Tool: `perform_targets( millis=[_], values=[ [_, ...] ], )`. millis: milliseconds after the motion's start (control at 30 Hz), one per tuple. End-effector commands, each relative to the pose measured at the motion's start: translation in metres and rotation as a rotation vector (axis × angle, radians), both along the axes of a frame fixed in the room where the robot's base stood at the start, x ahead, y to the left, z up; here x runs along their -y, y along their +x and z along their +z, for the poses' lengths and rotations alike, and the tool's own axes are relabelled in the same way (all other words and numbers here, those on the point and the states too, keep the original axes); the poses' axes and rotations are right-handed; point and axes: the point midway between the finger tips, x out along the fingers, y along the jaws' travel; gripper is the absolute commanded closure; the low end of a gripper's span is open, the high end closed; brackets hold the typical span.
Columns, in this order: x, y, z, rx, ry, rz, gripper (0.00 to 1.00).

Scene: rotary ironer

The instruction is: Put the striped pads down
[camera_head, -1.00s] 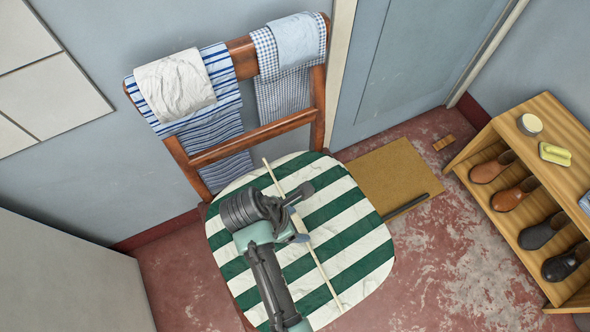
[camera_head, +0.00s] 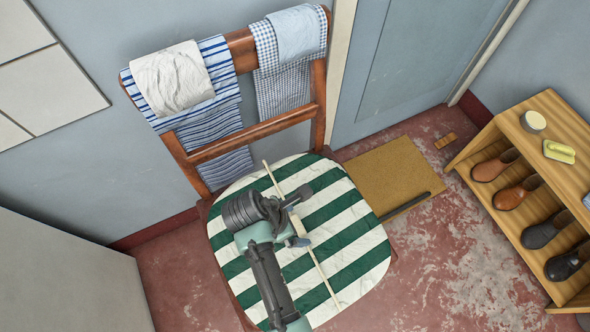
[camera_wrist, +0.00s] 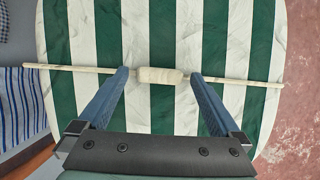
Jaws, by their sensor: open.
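A green-and-white striped pad (camera_head: 345,240) lies on the seat of the wooden chair; it fills much of the wrist view (camera_wrist: 215,45). I cannot tell whether more than one pad is stacked there. A thin pale rod (camera_head: 317,262) lies across the pad, with a thicker whitish piece at its middle (camera_wrist: 160,76). My gripper (camera_head: 298,230) is over the pad. In the wrist view its two blue fingers (camera_wrist: 159,78) are spread, one on each side of the thick piece, with gaps between. Whether the fingertips touch the pad is unclear.
The chair's wooden back (camera_head: 255,135) carries a blue-striped cloth (camera_head: 215,125), a white cloth (camera_head: 172,78) and a checked cloth (camera_head: 282,90). A shoe rack (camera_head: 480,145) stands at right. Red floor (camera_head: 440,270) is clear at right.

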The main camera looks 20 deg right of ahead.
Motion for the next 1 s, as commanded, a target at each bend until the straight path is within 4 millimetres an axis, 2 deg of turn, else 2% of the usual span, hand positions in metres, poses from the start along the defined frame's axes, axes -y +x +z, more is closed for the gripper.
perform_targets(
  millis=[167,400,600,767,1000],
  values=[
    [-0.009,0.001,0.023,0.003,-0.001,0.003,0.00],
    [-0.028,0.000,0.072,0.004,-0.001,0.002,0.00],
    [-0.041,0.000,0.101,0.004,-0.001,0.002,0.00],
    [-0.045,-0.001,0.109,0.002,-0.001,0.001,0.00],
    [-0.045,-0.001,0.110,0.001,-0.001,0.000,0.00]
  ],
)
